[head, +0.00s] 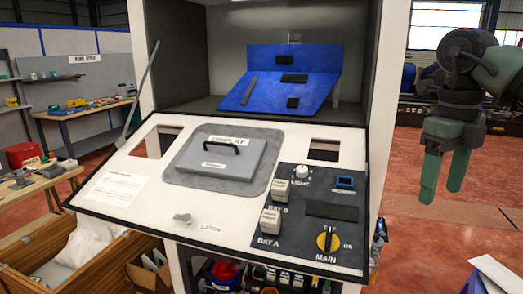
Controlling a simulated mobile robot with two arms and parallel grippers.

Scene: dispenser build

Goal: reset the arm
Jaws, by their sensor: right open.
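My right gripper (442,192) hangs at the right of the head view with its two green fingers pointing down. The fingers are apart, with nothing between them. It is to the right of the dispenser cabinet (382,65), clear of its sloped front panel (135,165) in the picture. My left gripper is not in view.
The panel carries a grey hatch (215,165) with a black handle, bay switches (270,220) and a yellow main knob (327,241). A blue board (290,62) stands inside the cabinet. Workbenches (85,108) and a wooden crate (60,250) are at left. Red floor (470,190) shows at right.

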